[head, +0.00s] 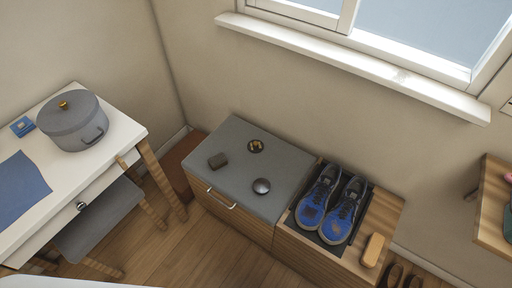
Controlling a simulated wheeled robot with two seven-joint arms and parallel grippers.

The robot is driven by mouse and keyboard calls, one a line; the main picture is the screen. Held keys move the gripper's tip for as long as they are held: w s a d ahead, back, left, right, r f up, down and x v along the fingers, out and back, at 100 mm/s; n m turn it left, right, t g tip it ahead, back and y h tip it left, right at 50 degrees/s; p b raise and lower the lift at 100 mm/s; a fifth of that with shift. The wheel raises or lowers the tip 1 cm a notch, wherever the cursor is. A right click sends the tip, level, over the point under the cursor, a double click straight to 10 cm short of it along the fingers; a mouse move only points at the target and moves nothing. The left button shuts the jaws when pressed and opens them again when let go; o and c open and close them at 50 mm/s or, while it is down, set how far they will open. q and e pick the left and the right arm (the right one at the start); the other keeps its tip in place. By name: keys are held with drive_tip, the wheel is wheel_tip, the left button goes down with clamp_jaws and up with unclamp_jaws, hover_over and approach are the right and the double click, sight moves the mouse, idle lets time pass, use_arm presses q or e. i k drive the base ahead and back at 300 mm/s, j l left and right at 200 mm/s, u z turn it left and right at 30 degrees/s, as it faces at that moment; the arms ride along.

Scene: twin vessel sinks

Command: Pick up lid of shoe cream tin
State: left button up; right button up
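Two small round things lie apart on the grey top (279,146) of a low wooden bench in the head view. One is a flat dark disc (256,146) with gold-brown marks, near the back. Neither of my grippers is in view.
Blue shoes (313,205) stand on a dark tray to the right, near a tan brush (373,250). A white table (118,131) with a grey pot (72,124) stands left; a windowsill (350,66) runs above.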

sight(254, 146)
drive_tip(key=i+j+z, duration=0.1)
drive_tip(key=j+z, duration=0.15)
drive_tip(key=z, duration=0.25)
drive_tip(key=j+z, duration=0.25)
drive_tip(key=z, duration=0.25)
drive_tip(key=j+z, duration=0.3)
drive_tip(key=z, duration=0.15)
